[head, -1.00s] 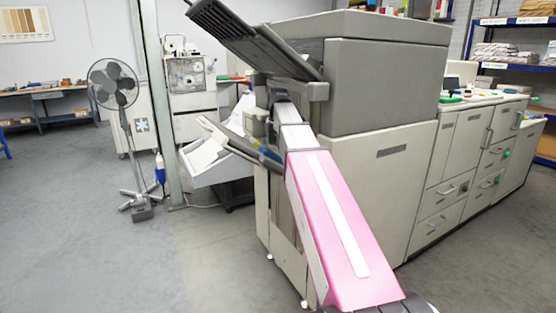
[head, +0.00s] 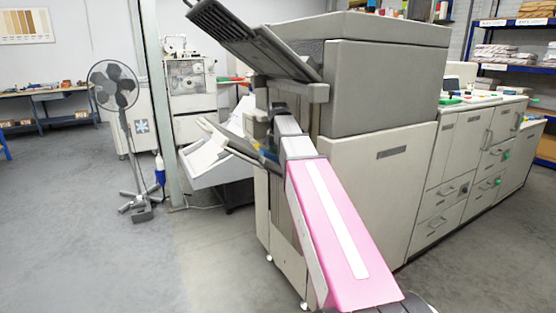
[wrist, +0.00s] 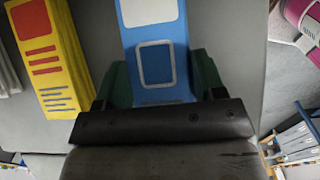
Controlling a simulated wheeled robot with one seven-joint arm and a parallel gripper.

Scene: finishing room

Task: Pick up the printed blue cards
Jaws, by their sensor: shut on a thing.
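The printed blue cards (wrist: 160,45) are a blue stack with a white panel and a light outlined frame, in the middle of the wrist view. My gripper (wrist: 161,80) has its green fingers on both sides of this stack and is shut on it. A yellow printed stack (wrist: 50,60) with red and blue marks lies to the left, apart from my fingers. In the head view, the end of my arm is beside the printer's output tray (head: 230,140), and my fingers cannot be made out clearly there.
The large grey printer (head: 385,90) stands close to my arm, with a dark slanted panel (head: 240,35) above it. A fan (head: 118,90) and a metal post (head: 158,100) stand to the left. The floor at the left front is clear.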

